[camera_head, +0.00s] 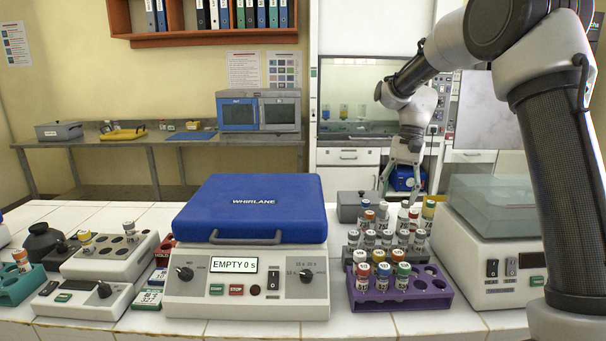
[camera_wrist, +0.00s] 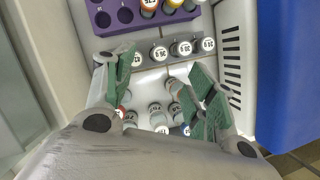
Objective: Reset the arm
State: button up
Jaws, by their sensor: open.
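My gripper (camera_head: 403,172) is on the right of the head view, raised behind the vial racks with its fingers pointing down. In the wrist view my gripper (camera_wrist: 160,88) has its two green-padded fingers spread apart, with nothing held between them. Several capped vials stand below and beyond the fingers, and a row of white-capped vials (camera_wrist: 183,48) shows just past the fingertips. My arm comes in from the right side of the head view and bends down to the gripper.
A purple rack (camera_head: 400,299) with capped vials and empty holes stands right of the blue-lidded Whirlane centrifuge (camera_head: 252,208), whose display reads "EMPTY 0 s". A device with a clear lid (camera_head: 493,205) stands right of the racks. White tiles (camera_head: 415,322) are bare at the front.

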jog(key=s+d+r+n+t, duration=0.1)
jog(key=s+d, duration=0.3)
jog(key=s, duration=0.5)
jog(key=s+d+r+n+t+h, duration=0.1)
jog(key=s+d+r+n+t, duration=0.1)
jog(key=s, duration=0.8)
jog(key=s+d+r+n+t+h, duration=0.1)
jog(key=s+d+t, duration=0.3)
jog(key=s, duration=0.6)
jog(key=shift+s+d+r+n, duration=0.2)
jog(key=shift+d+r+n, duration=0.5)
jog(key=shift+d, duration=0.15)
jog(key=shift+s+d+r+t, duration=0.1)
jog(key=shift+r+t, duration=0.2)
jog(key=shift+r, duration=0.1)
jog(key=shift+c, duration=0.5)
